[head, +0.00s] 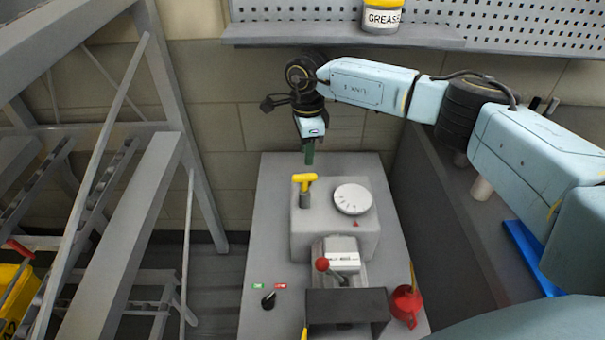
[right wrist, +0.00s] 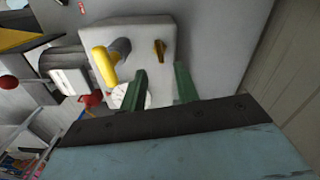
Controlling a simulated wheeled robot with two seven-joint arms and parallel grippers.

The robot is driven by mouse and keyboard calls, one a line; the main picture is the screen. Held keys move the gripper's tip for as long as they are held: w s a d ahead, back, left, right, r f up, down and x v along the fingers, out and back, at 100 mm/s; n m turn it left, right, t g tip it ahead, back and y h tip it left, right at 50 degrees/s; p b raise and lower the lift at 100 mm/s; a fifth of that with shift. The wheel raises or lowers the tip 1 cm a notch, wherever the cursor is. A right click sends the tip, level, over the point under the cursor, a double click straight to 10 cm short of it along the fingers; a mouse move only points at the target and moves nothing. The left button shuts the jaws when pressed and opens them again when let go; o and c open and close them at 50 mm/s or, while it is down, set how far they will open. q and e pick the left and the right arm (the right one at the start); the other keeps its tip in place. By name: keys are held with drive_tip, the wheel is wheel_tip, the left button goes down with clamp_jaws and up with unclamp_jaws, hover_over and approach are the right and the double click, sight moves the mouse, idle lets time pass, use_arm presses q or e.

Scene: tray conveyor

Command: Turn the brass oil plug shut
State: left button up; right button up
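The brass oil plug (right wrist: 160,51) shows in the right wrist view as a small brass bar on the grey machine block, near its edge. I cannot make it out in the head view. My right gripper (head: 309,157) points down behind the block in the head view. In the right wrist view its two green fingers (right wrist: 160,70) stand apart with nothing between them, and the plug is just beyond their tips, not touched. My left gripper is not in view.
On the grey block (head: 312,240) are a yellow T-handle (head: 304,180) and a white dial (head: 352,199). In front are a red-knobbed lever (head: 322,265), a switch (head: 268,300) and a red oil can (head: 405,305). A shelf (head: 330,38) with a grease tin (head: 381,18) hangs behind.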

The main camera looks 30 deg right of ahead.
wheel_tip(320, 180, down, 7)
drive_tip(key=shift+f+b, duration=0.1)
drive_tip(key=shift+b, duration=0.25)
clamp_jaws()
